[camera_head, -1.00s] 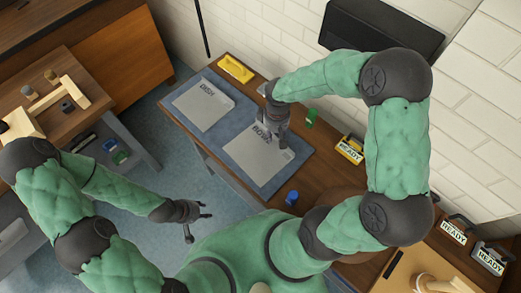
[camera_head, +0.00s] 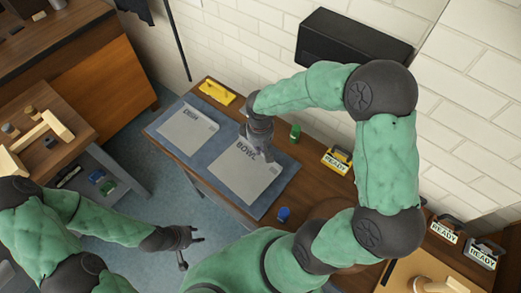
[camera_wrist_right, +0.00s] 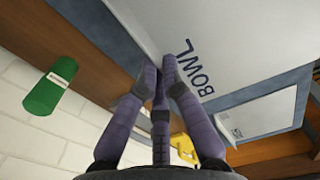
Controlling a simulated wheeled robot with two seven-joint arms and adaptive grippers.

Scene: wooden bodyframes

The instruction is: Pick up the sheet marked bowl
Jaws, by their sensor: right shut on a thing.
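The sheet marked BOWL (camera_head: 240,177) is pale grey and lies on the blue-grey mat on the bench. It fills the top of the right wrist view (camera_wrist_right: 235,40), with its lettering beside my fingers. My right gripper (camera_head: 264,153) is over the sheet's far edge by the lettering. Its fingers (camera_wrist_right: 163,78) are closed together on the sheet's edge in the right wrist view; the exact contact is partly hidden. The second sheet (camera_head: 186,131), with lettering at its far edge, lies to the left on the mat. My left gripper (camera_head: 190,244) is open and empty, away from the bench, over the floor.
A yellow object (camera_head: 216,91) lies at the bench's far left. A green cylinder (camera_head: 295,133) and a blue one (camera_head: 284,214) stand near the sheet. A black box (camera_head: 356,39) is on the wall above.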

